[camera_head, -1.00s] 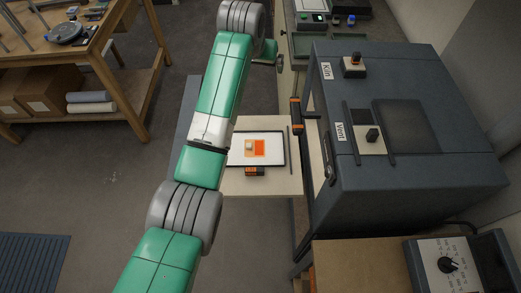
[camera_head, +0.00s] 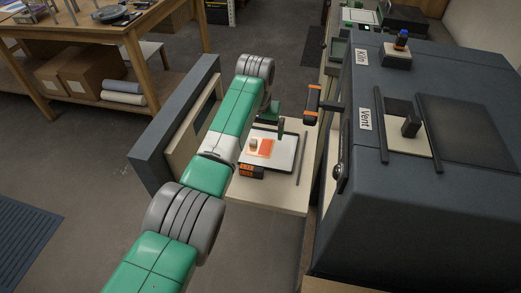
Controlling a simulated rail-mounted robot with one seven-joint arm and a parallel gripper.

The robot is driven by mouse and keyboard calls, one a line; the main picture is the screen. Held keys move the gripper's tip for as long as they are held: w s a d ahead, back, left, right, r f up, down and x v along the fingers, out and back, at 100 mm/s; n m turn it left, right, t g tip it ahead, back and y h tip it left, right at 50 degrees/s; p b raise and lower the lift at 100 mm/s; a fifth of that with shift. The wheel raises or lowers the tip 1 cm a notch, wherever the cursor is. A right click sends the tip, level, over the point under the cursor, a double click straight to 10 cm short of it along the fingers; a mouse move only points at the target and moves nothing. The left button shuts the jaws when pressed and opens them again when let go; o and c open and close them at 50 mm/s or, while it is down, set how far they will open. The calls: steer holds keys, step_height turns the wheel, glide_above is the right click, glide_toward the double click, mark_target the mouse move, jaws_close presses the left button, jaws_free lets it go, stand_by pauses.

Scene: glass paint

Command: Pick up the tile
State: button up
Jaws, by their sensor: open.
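An orange square tile (camera_head: 266,147) lies on a white tray (camera_head: 288,161) with a dark rim, on the pale table beside the kiln. A small beige block (camera_head: 253,144) sits at the tile's left edge. The end of my green arm reaches over the back of the tray. My gripper (camera_head: 280,131) appears as a small dark green shape pointing down near the tray's back edge, behind the tile and to its right. It is open and holds nothing that I can see. Its fingertips are too small to make out clearly.
The dark kiln (camera_head: 440,190) stands close on the right, with an orange-and-black handle (camera_head: 312,98) jutting toward the table. An upright dark panel (camera_head: 172,135) stands left of the table. A black-and-orange block (camera_head: 251,172) sits at the tray's front.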

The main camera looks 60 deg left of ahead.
mark_target(260, 146)
steer(key=f+b, duration=0.1)
steer(key=f, duration=0.1)
steer(key=f+b, duration=0.1)
steer(key=f, duration=0.1)
steer(key=a+f+b, duration=0.1)
steer(key=f+b, duration=0.1)
steer(key=shift+w+f, duration=0.35)
steer(key=shift+r, duration=0.1)
steer(key=shift+c, duration=0.2)
steer(key=c, duration=1)
